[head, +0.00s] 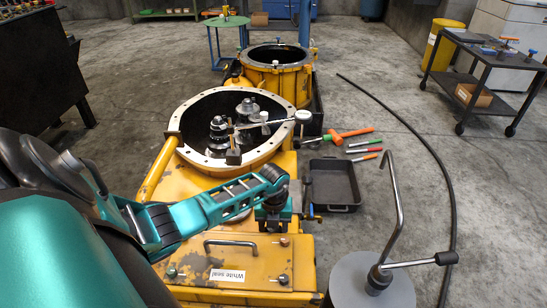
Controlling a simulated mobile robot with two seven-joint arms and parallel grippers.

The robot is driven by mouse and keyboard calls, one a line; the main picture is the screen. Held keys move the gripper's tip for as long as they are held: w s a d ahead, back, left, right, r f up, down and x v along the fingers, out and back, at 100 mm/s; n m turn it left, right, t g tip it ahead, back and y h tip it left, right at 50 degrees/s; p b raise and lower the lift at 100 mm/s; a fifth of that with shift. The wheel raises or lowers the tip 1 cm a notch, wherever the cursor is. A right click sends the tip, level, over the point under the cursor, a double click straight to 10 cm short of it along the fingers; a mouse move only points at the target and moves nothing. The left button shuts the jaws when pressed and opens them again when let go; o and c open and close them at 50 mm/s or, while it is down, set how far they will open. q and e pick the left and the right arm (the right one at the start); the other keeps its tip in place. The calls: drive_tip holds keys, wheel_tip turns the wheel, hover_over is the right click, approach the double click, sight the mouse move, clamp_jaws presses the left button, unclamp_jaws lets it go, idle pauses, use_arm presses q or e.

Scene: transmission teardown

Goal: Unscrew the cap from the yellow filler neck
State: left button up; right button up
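A slanted yellow tube (159,168), which looks like the filler neck, rises along the left side of the yellow transmission housing (283,166). A small dark piece (173,138) sits at its upper end; it may be the cap, but it is too small to tell. My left arm reaches in from the lower left, over the housing. My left gripper (272,222) is above the housing's front, to the right of the tube and apart from it. Its fingers are dark and point down, and their opening cannot be made out. My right gripper is out of view.
The round opening (186,150) holds gears and a bar tool. A black tray (333,185), a hammer (340,135) and screwdrivers lie right of it. A grey cylinder with a bent crank (370,280) stands front right. A black hose (440,160) crosses the open floor.

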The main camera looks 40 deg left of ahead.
use_arm(q)
drive_tip(key=shift+c, duration=0.5)
drive_tip(key=shift+r+n+p, duration=0.2)
drive_tip(key=shift+n+p, duration=0.55)
drive_tip(key=shift+n, duration=0.35)
drive_tip(key=o, duration=1)
drive_tip(key=shift+f+n, duration=0.2)
drive_tip(key=shift+n, duration=0.2)
drive_tip(key=o, duration=0.5)
drive_tip(key=shift+o, duration=0.4)
